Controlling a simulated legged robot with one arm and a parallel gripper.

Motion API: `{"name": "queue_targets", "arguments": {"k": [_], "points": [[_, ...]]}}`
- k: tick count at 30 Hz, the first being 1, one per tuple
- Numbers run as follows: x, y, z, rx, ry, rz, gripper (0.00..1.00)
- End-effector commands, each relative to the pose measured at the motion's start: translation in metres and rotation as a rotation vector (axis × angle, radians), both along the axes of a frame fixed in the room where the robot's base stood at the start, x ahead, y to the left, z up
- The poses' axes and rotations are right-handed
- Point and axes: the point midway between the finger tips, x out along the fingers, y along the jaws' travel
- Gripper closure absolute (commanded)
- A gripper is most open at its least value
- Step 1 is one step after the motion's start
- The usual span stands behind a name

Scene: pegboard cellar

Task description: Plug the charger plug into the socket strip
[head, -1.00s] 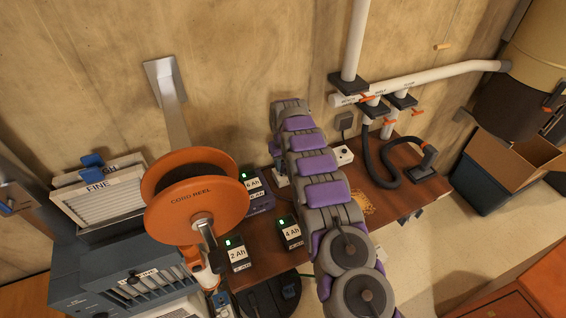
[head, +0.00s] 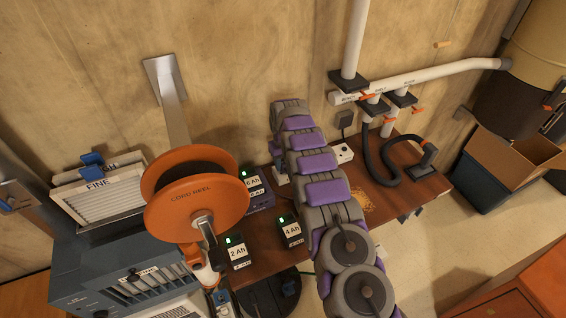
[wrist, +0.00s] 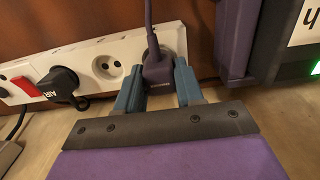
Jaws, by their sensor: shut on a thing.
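The white socket strip (wrist: 120,55) runs across the left and middle of the wrist view. It has round sockets, one of them open (wrist: 107,67). The charger plug (wrist: 157,72) is dark purple, with its cord rising from it. It sits at the strip's right-hand socket, against the face; whether it is fully seated I cannot tell. My gripper (wrist: 159,82) is shut on the plug, one blue-grey finger on each side. In the head view, part of the strip (head: 344,154) shows right of my arm, which hides the gripper and plug.
A black plug marked AIR (wrist: 60,84) and a red switch (wrist: 22,83) are on the strip's left. A purple charger (wrist: 238,40) stands close right of my gripper. In the head view, a cord reel (head: 195,213), several battery packs and a black hose (head: 385,172) surround my arm.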

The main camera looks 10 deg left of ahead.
Motion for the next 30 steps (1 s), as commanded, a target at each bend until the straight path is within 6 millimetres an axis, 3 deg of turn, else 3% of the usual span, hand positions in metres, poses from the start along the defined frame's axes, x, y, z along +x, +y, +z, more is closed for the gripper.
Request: {"name": "queue_targets", "arguments": {"k": [30], "points": [[0.0001,-0.0002,-0.0085,0.0,0.0,0.0,1.0]]}}
